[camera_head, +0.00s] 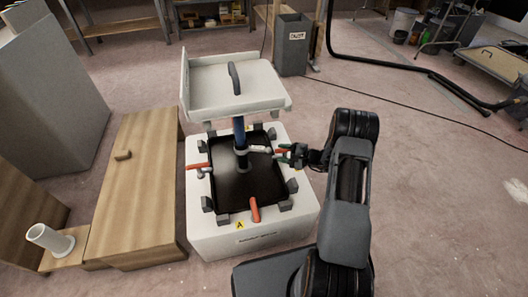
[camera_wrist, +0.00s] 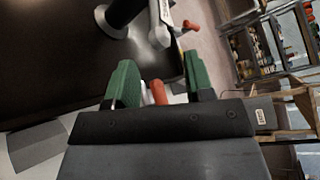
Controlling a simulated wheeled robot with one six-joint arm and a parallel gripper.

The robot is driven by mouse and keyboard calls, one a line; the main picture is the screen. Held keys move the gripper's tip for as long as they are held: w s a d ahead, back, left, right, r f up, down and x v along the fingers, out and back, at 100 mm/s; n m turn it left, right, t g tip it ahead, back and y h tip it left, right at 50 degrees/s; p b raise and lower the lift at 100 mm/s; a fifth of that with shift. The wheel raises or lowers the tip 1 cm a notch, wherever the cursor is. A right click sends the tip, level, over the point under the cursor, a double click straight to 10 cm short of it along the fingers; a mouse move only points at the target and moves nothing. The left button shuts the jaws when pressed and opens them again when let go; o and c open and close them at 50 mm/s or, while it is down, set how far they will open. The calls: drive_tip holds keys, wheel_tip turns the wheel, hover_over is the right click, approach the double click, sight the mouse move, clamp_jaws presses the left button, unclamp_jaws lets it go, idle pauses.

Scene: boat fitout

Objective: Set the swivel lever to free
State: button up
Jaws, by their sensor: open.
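A white pedestal (camera_head: 215,238) with a black top carries a dark blue post (camera_head: 239,130) under a white seat-like tray (camera_head: 235,95). A pale lever (camera_head: 259,149) runs from the post toward my gripper (camera_head: 288,153); it also shows in the wrist view (camera_wrist: 160,28). My gripper is open at the pedestal's right side. In the wrist view, an orange-red handle (camera_wrist: 158,92) shows between my green fingers (camera_wrist: 160,80), partly hidden; I cannot tell its distance or whether it touches. Red handles also stand at the pedestal's left (camera_head: 197,166) and front (camera_head: 254,209). Which is the swivel lever is unclear.
A wooden cabinet (camera_head: 135,190) stands close on the pedestal's left, with a white tube (camera_head: 48,240) beside it. A grey bin (camera_head: 291,45) and shelves (camera_head: 120,22) are behind. A black cable crosses the floor. Floor to the right is mostly free.

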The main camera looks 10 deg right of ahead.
sight(264, 150)
drive_tip(key=b+x, duration=0.2)
drive_tip(key=x, duration=0.7)
drive_tip(key=shift+f, duration=0.1)
clamp_jaws()
idle(0.4)
